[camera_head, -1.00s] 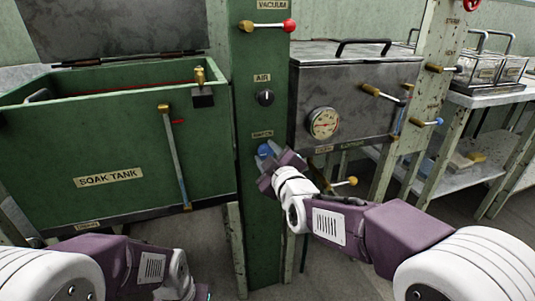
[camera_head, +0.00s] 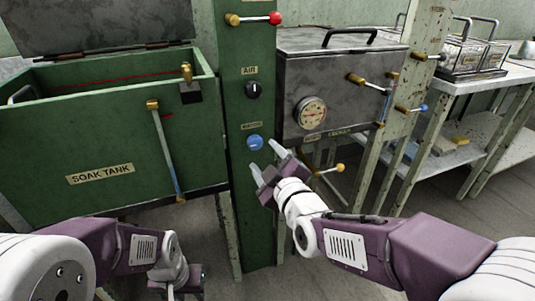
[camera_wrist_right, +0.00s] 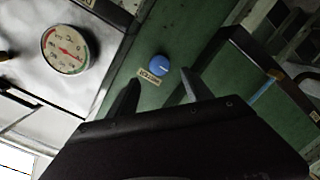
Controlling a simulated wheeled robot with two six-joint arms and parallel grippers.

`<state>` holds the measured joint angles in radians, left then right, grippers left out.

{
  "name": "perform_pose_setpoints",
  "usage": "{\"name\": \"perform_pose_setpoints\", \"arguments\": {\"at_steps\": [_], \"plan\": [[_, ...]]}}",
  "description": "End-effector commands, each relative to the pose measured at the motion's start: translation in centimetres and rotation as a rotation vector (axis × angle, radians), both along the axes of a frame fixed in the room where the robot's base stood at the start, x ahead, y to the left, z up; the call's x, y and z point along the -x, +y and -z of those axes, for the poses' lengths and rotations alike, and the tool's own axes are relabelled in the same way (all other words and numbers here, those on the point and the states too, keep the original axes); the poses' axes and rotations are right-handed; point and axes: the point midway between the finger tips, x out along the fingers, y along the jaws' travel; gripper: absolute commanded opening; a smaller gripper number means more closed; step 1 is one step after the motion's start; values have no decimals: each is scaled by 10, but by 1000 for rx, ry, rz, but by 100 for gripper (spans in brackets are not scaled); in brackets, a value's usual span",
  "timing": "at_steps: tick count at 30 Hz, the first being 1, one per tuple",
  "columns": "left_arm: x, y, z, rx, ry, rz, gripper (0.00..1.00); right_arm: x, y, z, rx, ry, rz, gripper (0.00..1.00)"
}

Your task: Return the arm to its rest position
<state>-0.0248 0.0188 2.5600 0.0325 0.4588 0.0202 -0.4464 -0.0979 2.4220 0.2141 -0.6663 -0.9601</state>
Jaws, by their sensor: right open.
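My right arm reaches in from the lower right in the head view. Its gripper (camera_head: 264,157) is open and empty, just right of and below the blue knob (camera_head: 255,142) on the green post. In the right wrist view, the open fingers (camera_wrist_right: 160,82) point toward the blue knob (camera_wrist_right: 159,64), with nothing between them. The knob is in full view and appears clear of the fingers. My left arm lies low at the lower left of the head view. Its gripper (camera_head: 185,284) is at the bottom edge, and its fingers are not clear.
The green soak tank (camera_head: 75,150) stands open at left, with a lever (camera_head: 166,150) on its front. The green post (camera_head: 258,210) carries a black air knob (camera_head: 253,90). A metal box with a gauge (camera_head: 311,112) is at right, beside valve handles and a shelf table (camera_head: 490,80).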

Motion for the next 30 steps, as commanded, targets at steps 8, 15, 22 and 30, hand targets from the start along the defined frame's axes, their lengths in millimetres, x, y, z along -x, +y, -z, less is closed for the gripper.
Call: {"name": "perform_pose_setpoints", "arguments": {"at_steps": [8,15,22,30], "plan": [[0,0,-6,0,0,0,36,14,-5,-1,0,0,0,59],[0,0,-13,0,0,0,36,10,-15,-7,1,2,26,59],[0,0,-65,0,0,0,36,4,-125,55,-16,396,277,59],[0,0,-74,0,0,0,36,127,-158,177,-294,1137,599,59]]}}
